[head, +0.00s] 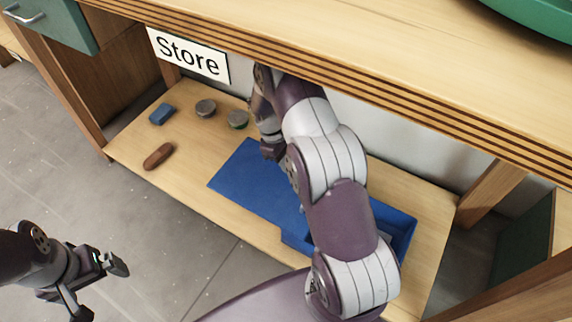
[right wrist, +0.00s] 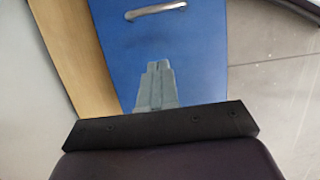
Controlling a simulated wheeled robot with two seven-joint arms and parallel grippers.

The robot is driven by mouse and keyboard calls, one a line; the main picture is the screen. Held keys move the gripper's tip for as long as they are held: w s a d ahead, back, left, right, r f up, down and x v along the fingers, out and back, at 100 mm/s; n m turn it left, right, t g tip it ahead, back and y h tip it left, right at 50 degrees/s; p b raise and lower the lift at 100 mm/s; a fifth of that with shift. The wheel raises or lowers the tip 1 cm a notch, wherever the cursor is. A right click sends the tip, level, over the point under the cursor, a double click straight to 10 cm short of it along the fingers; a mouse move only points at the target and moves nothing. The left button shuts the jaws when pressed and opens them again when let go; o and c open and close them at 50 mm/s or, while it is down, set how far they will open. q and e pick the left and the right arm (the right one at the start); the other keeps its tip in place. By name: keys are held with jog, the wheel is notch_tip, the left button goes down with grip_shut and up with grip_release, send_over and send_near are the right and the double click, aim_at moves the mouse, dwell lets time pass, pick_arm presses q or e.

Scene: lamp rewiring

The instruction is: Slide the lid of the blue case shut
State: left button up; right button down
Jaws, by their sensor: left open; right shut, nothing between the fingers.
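The blue case (head: 408,232) lies on the low wooden shelf under the worktop. Its flat blue lid (head: 240,183) reaches out to the left, and the case's right end is open. My right arm crosses in front and hides the middle of the case. My right gripper (head: 270,152) is over the lid's back edge. In the right wrist view its shut, empty fingers (right wrist: 156,88) are over the blue lid (right wrist: 200,60), which has a silver handle (right wrist: 156,10). I cannot tell whether the fingers touch the lid. My left gripper (head: 97,282) is open and empty over the floor.
A small blue block (head: 162,114), two round tins (head: 205,108) (head: 238,119) and a brown oblong thing (head: 158,156) lie on the shelf's left part. Wooden legs stand at both ends.

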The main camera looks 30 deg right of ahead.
jog(key=b+x, duration=0.3)
jog(key=x, duration=0.3)
jog(key=shift+f, duration=0.35)
jog(key=s, duration=0.1)
jog(key=s+d+b, duration=0.1)
jog(key=s+b, duration=0.1)
jog(key=shift+s+d+f, duration=0.15)
jog(key=shift+d, duration=0.2)
pick_arm(q)
notch_tip(320, 180, down, 6)
jog(key=shift+r, duration=0.1)
pick_arm(e)
jog(key=shift+s, duration=0.1)
jog(key=shift+d, duration=0.1)
